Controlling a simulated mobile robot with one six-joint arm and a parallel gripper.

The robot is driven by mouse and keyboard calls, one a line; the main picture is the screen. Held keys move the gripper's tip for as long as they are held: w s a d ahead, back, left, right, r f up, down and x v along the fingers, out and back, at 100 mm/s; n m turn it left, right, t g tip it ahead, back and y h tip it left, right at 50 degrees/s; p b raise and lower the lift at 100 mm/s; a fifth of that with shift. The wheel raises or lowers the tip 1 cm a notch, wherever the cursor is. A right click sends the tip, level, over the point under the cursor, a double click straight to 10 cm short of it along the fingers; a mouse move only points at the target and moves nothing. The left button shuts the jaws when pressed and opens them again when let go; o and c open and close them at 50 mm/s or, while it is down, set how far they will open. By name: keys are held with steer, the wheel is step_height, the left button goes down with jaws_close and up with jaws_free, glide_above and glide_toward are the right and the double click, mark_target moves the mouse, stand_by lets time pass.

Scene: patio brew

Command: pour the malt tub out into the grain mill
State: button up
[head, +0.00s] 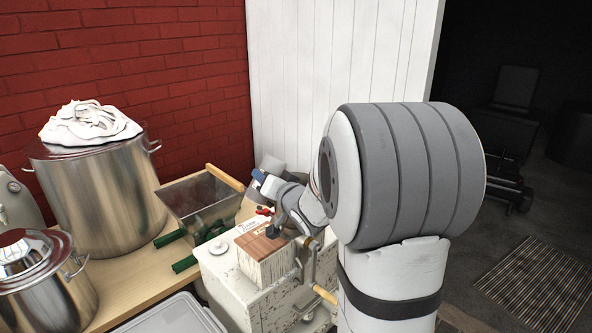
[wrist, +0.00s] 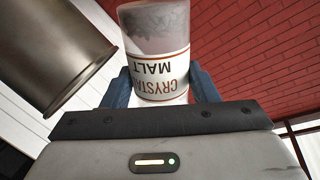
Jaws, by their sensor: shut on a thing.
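The malt tub (wrist: 160,72) is a pale cylinder with red bands and the words CRYSTAL MALT, upside down in the wrist view. Grey contents show through its wall. My gripper (wrist: 162,86) is shut on it, with a blue finger on each side. In the head view my gripper (head: 261,180) is beside the right end of the metal hopper, raised above the table; the tub is mostly hidden there. The open metal hopper (head: 205,208), with a wooden bar and green parts, looks like the grain mill. I cannot tell whether anything lies in it.
A big steel pot (head: 98,195) with a white cloth on top and a smaller lidded pot (head: 45,290) stand at left. A chipped white box (head: 228,280) bears a wooden-topped brush (head: 262,255). A crank (head: 311,262) is beside it. Brick and white walls close off the back.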

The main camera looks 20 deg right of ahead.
mark_target(284, 166)
steer(key=r+m+p, duration=0.1)
steer(key=p, duration=0.1)
steer(key=shift+d+r+p, duration=0.15)
steer(key=shift+r+p, duration=0.05)
steer(key=shift+p, duration=0.2)
steer(key=m+p, duration=0.1)
steer(key=p, duration=0.1)
steer(key=f+m+g+y+p, duration=0.1)
steer(key=m+p, duration=0.1)
steer(key=shift+m, duration=0.3)
steer(key=r+m+p, duration=0.1)
steer(key=p, duration=0.2)
steer(key=shift+y, duration=0.3)
steer(key=p, duration=0.1)
steer(key=d+m+p, duration=0.1)
steer(key=d+r+p, duration=0.1)
steer(key=shift+w+m, duration=0.25)
steer(key=shift+m, duration=0.05)
steer(key=p, duration=0.1)
steer(key=m+p, duration=0.1)
steer(key=shift+w+d+f+y+p, duration=0.1)
steer(key=shift+d+f+y+p, duration=0.05)
steer(key=shift+f+y+p, duration=0.2)
steer(key=shift+d+r+m+g+p, duration=0.1)
steer(key=shift+r+m+g+p, duration=0.2)
steer(key=shift+p, duration=0.55)
steer(key=shift+f, duration=0.25)
steer(key=shift+m+y, duration=0.25)
steer(key=shift+m, duration=0.05)
